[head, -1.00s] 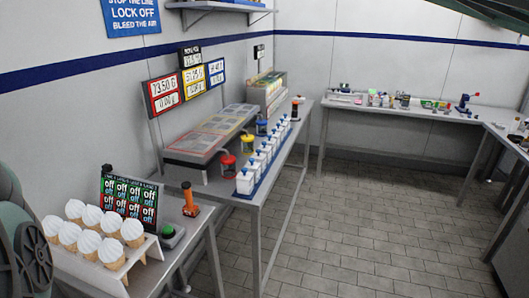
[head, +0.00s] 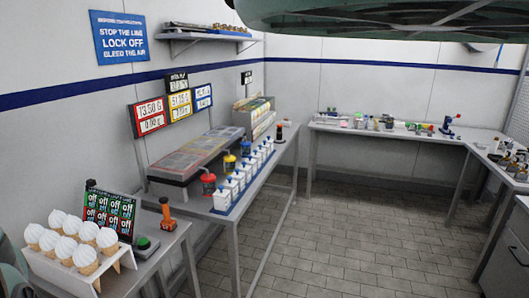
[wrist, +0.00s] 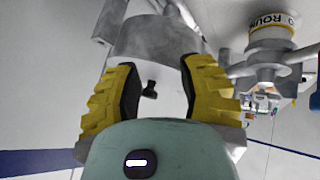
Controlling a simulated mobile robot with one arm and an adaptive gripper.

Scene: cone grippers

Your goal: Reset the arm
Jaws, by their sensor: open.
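My gripper (wrist: 160,85) shows in the wrist view with two yellow ribbed fingers spread apart. It is open, and no held object shows between the fingers. Behind it are grey and white metal parts, and a white wall fills much of that view. In the head view a green-grey part of my arm crosses the top right. The gripper's fingers are not visible in the head view.
A rack of white-topped cones (head: 72,242) stands at the lower left beside a dark sign board (head: 108,214). A back bench (head: 395,134) carries small items. The tiled floor (head: 360,235) is clear.

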